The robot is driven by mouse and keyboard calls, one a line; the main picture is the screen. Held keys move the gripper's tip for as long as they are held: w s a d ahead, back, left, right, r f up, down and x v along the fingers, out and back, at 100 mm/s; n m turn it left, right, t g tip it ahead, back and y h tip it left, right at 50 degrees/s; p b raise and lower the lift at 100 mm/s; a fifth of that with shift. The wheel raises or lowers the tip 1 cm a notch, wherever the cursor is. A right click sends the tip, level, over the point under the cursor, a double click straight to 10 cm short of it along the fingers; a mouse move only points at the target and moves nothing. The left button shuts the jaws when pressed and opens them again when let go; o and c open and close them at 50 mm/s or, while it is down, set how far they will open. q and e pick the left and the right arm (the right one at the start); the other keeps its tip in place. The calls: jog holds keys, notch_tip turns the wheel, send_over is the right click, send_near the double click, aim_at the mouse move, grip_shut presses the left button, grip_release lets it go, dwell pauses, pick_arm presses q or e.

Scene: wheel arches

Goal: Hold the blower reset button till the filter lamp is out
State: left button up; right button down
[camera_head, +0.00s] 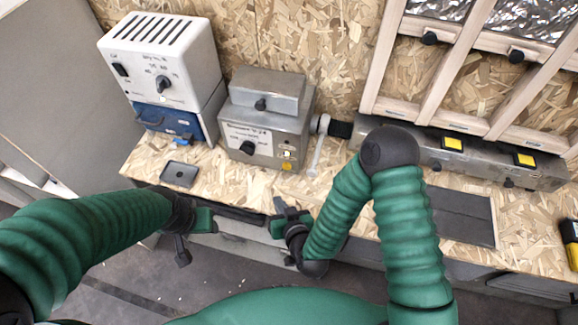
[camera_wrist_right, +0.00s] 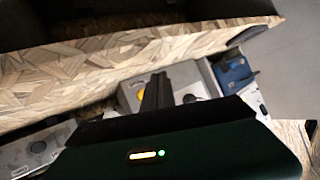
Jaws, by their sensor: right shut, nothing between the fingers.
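A grey metal box (camera_head: 265,130) with a printed label stands on the particle-board bench, left of centre.
A white unit (camera_head: 162,60) with a blue lower part stands left of the grey box. A small dark tray (camera_head: 180,174) lies before it. A pipe with a white lever (camera_head: 317,150) joins the grey box's right. A dark mat (camera_head: 462,215) lies right.

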jog(key=shift+w+a, duration=0.1)
jog(key=shift+w, duration=0.2)
send_near(281, 166)
jog(key=shift+w+a+f, duration=0.2)
jog(key=shift+a+f, duration=0.35)
jog(key=shift+f, duration=0.05)
jog(key=shift+w+a+f, duration=0.2)
jog(key=shift+a+f, duration=0.4)
jog(key=shift+w+d, duration=0.35)
jog(key=shift+w, duration=0.2)
jog(key=shift+w+a, duration=0.1)
jog(key=shift+a, duration=0.25)
jog(key=shift+d, duration=0.2)
jog(key=shift+a, duration=0.1)
jog(key=shift+w, duration=0.1)
jog(key=shift+w, duration=0.25)
jog(key=shift+w+d+r, duration=0.1)
jog(key=shift+w+d, duration=0.25)
jog(key=shift+w, duration=0.15)
dwell(1.3)
